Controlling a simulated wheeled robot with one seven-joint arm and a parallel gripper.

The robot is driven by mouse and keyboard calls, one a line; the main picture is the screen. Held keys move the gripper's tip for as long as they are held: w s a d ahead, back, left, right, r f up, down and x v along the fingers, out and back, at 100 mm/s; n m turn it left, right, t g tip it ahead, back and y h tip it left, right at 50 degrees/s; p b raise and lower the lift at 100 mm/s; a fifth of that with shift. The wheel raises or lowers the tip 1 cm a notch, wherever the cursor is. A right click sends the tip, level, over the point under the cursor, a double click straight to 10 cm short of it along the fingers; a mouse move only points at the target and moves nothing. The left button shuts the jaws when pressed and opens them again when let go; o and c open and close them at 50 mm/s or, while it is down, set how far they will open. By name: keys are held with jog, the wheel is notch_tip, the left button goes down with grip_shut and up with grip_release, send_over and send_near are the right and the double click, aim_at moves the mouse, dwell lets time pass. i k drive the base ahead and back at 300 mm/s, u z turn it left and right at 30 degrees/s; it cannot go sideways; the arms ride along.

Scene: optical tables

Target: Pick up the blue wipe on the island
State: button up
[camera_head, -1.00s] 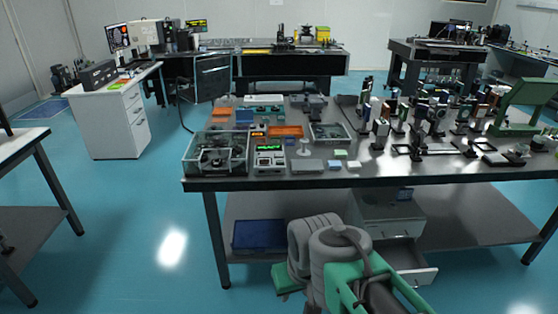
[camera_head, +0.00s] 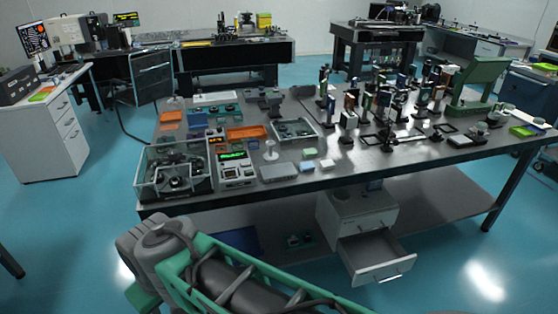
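The island (camera_head: 400,165) is a dark-topped table across the middle of the view. Near its front edge lie three small flat pads: a pale blue one (camera_head: 308,167), a pale green one (camera_head: 310,153) and a whitish one (camera_head: 327,165). The pale blue one looks like the blue wipe, though it is small and its material is hard to tell. My arm's grey and green links fill the bottom left, below the table's front edge. My gripper is not visible.
Left of the pads are a flat grey box (camera_head: 279,172), a meter with a green display (camera_head: 236,170) and a clear-walled box (camera_head: 172,172). Optical posts crowd the table's right half. Below, a drawer (camera_head: 376,260) stands open toward the front. Blue floor lies clear at the right front.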

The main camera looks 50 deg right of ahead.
aim_at(309, 166)
jog(key=z, duration=0.55)
jog(key=i, duration=0.85)
jog(key=z, duration=0.75)
